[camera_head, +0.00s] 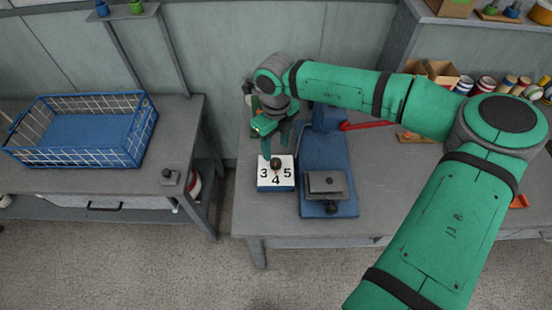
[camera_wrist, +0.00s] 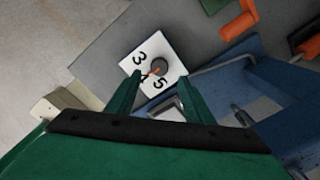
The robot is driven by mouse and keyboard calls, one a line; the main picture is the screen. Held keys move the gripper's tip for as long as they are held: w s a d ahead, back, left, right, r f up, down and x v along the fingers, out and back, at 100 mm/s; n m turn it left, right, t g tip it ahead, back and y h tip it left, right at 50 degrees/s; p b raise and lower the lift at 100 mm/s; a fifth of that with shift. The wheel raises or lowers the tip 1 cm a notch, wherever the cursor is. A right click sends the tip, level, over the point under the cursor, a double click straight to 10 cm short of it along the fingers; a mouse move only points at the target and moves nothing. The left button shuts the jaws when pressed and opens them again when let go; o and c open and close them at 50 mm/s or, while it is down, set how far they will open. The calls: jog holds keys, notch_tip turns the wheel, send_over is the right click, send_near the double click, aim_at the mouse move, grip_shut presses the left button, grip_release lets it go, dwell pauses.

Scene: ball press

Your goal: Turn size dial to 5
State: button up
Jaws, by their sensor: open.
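The size dial is a white-topped box (camera_head: 262,184) with a blue base near the left end of the grey workbench. It bears the numbers 3, 4 and 5. Its dark round knob (camera_head: 276,162) also shows in the wrist view (camera_wrist: 158,66), where a short orange pointer is turned towards the 4. My gripper (camera_head: 279,151) is over the box, pointing down, its fingers partly covering the dial's far side. In the wrist view, the open fingers (camera_wrist: 158,80) are spread with the knob between and just beyond their tips. I cannot tell whether they touch it.
A blue press (camera_head: 323,160) with a grey plate and a red lever (camera_head: 366,125) stands close at the dial's right. A gap separates this bench from the left table, which bears a blue wire basket (camera_head: 148,132). Cans and boxes stand at the right rear.

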aim_at(276, 162)
notch_tip(276, 162, down, 7)
jog(key=shift+f, duration=0.2)
dwell(0.3)
jog(key=c, duration=1)
